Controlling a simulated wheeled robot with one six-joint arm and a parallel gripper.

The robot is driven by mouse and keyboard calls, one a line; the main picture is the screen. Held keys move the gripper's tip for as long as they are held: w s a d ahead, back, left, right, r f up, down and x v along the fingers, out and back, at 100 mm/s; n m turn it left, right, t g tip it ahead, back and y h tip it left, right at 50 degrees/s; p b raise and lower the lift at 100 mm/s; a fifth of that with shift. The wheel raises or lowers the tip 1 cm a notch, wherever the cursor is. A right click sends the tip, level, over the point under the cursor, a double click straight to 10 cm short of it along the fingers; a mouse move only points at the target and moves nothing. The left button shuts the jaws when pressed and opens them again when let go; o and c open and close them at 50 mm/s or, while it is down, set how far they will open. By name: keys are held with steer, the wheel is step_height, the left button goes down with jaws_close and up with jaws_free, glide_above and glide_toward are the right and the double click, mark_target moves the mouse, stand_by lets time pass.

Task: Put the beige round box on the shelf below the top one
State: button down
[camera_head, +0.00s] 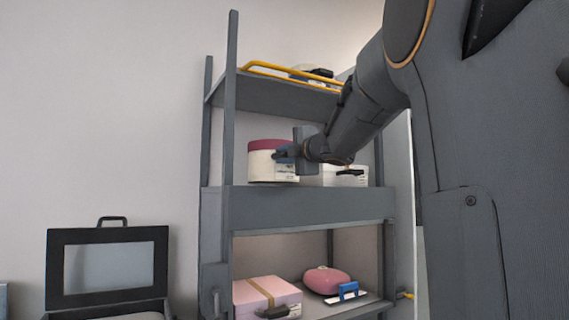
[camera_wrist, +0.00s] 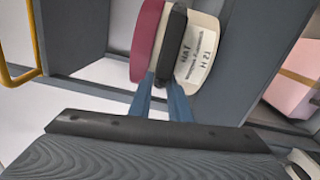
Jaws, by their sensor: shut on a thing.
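The beige round box (camera_head: 262,168) has a maroon lid and is in the bay of the shelf below the top one (camera_head: 300,207), at its left end. Its underside is close to the shelf's front edge; I cannot tell if it touches the shelf. My gripper (camera_head: 286,152) reaches it from the right. In the wrist view, the blue fingers of my gripper (camera_wrist: 165,84) are shut on the dark handle of the beige round box (camera_wrist: 196,50), which bears a printed label. The box appears upright in the head view.
A white box (camera_head: 335,176) stands to the right on the same shelf. The top shelf (camera_head: 270,96) has a yellow rail and a dark item. A pink box (camera_head: 267,294) and a pink rounded item (camera_head: 326,280) are on the lower shelf. An open dark case (camera_head: 107,265) is at left.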

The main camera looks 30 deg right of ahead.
steer(key=shift+f, duration=0.5)
steer(key=c, duration=1.6)
jaws_free()
steer(key=shift+f, duration=0.15)
steer(key=shift+c, duration=0.2)
steer(key=shift+s, duration=0.2)
steer(key=s+b, duration=0.1)
steer(key=s, duration=1)
steer(key=shift+s+d+b, duration=0.2)
steer(key=shift+s+b, duration=0.15)
steer(key=shift+f, duration=0.1)
